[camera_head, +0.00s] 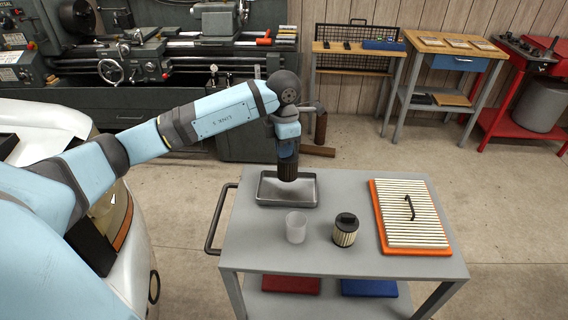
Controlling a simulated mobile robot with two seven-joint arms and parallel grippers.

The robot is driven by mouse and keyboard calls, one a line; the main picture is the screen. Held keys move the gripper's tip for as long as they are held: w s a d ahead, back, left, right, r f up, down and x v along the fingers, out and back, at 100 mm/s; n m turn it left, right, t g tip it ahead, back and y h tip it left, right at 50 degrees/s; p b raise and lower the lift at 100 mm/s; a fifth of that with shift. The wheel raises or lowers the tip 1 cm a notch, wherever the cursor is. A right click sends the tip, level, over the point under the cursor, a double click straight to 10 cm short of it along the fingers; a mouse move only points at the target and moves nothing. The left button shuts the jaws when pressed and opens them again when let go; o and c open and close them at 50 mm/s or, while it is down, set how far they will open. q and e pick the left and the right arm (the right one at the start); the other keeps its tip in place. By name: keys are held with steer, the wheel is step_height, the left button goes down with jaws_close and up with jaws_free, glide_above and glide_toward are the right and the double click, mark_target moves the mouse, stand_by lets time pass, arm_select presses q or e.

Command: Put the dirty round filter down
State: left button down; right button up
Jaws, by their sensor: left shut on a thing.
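My left gripper (287,152) points down over the grey metal tray (311,190) at the back left of the cart top. It is shut on the dirty round filter (288,172), a dark ribbed cylinder held upright. The filter's lower end is at or just above the tray floor; I cannot tell whether it touches. My right gripper is not in view.
The grey cart (330,260) also carries a translucent cup (296,228), a pale round filter with a black cap (345,231) and an orange-framed flat filter (410,214). Red (291,285) and blue (369,288) items lie on the lower shelf. A handle (212,222) sticks out left.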

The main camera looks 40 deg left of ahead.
mark_target(284, 166)
arm_select(q)
step_height(284, 166, down, 2)
steer(key=shift+f, duration=0.15)
steer(key=shift+f+p, duration=0.3)
steer(key=shift+f, duration=1.6)
steer(key=shift+f, duration=0.1)
steer(key=shift+f, duration=0.15)
steer(key=c, duration=1.2)
jaws_free()
